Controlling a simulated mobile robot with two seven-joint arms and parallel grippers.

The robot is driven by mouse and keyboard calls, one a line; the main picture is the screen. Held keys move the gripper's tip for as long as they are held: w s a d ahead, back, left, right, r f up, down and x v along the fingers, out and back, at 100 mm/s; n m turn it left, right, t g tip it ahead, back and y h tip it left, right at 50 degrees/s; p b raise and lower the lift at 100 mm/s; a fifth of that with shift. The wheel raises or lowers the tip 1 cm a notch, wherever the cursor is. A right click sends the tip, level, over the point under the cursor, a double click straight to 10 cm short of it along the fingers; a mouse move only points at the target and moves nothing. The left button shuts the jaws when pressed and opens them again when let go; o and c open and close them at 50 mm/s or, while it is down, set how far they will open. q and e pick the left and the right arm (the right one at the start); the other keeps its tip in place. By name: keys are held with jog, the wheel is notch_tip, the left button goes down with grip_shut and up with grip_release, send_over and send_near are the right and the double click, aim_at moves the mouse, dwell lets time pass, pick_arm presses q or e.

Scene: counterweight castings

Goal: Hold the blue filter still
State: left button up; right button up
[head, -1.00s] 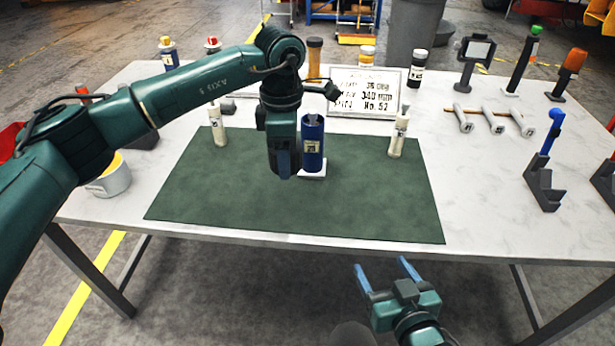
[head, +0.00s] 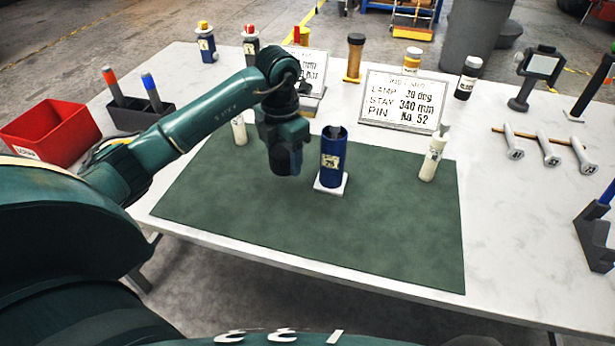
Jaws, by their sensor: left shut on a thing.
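The blue filter (head: 331,165) is an upright blue cylinder with a pale label and a grey piece showing at its open top. It stands on a small white pad (head: 331,188) on the green mat (head: 390,235). My left gripper (head: 290,162) points down close beside the filter, on its left. It is shut on the filter, but its fingers are mostly hidden from this side and the contact is not clearly seen. My right gripper is out of view.
A sign (head: 402,100) stands behind. A red bin (head: 50,133) is at left. The mat's front is clear.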

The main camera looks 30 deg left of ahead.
aim_at(283, 149)
pick_arm(q)
jog(key=shift+f+p, duration=0.3)
jog(key=shift+f, duration=3.25)
jog(key=shift+f, duration=0.2)
jog(key=o, duration=1.1)
jog(key=shift+r, duration=0.1)
notch_tip(283, 149, up, 12)
jog(key=shift+f+b, duration=0.2)
jog(key=shift+b, duration=0.45)
jog(key=shift+r, duration=0.35)
